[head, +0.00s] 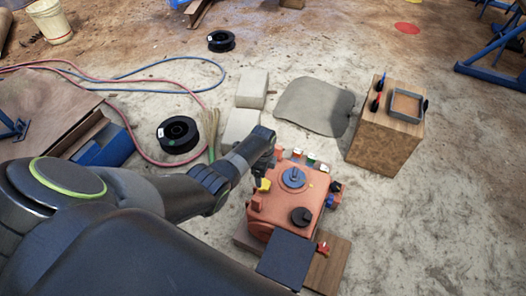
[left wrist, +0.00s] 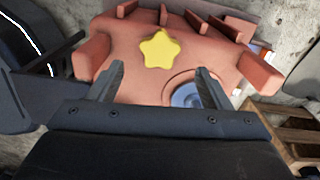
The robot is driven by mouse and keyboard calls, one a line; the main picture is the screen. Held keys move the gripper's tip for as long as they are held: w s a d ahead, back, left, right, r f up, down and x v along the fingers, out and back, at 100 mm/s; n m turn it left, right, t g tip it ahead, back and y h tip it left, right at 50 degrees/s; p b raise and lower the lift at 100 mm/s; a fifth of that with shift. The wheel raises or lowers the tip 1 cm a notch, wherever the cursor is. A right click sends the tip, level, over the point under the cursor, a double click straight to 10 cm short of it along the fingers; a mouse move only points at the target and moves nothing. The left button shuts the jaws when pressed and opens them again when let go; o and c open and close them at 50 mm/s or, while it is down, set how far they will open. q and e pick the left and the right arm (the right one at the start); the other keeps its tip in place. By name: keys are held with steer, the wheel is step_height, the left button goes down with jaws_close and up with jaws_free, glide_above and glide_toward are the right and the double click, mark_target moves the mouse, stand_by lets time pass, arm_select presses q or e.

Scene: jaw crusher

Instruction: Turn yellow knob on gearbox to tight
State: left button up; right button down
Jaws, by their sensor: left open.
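The gearbox (head: 274,212) is an orange-red housing standing on a wooden board in the head view. The yellow knob (head: 263,185) sits on its upper left side. In the left wrist view the knob (left wrist: 161,48) is star-shaped and faces the camera. My left gripper (left wrist: 158,80) is open and empty. Its two fingers point toward the gearbox, with the knob beyond and between them, apart from both. In the head view my left gripper (head: 260,170) is just behind the knob and partly hidden. My right gripper is not in view.
A blue round cap (head: 294,177) and a black knob (head: 301,216) are on the gearbox top. A dark square plate (head: 287,260) covers its front. A wooden box (head: 385,140) stands to the right. Hoses and a black reel (head: 178,135) lie left on open concrete.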

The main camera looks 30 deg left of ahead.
arm_select(q)
step_height(320, 180, up, 11)
steer(key=p, duration=0.4)
steer(key=shift+f, duration=0.2)
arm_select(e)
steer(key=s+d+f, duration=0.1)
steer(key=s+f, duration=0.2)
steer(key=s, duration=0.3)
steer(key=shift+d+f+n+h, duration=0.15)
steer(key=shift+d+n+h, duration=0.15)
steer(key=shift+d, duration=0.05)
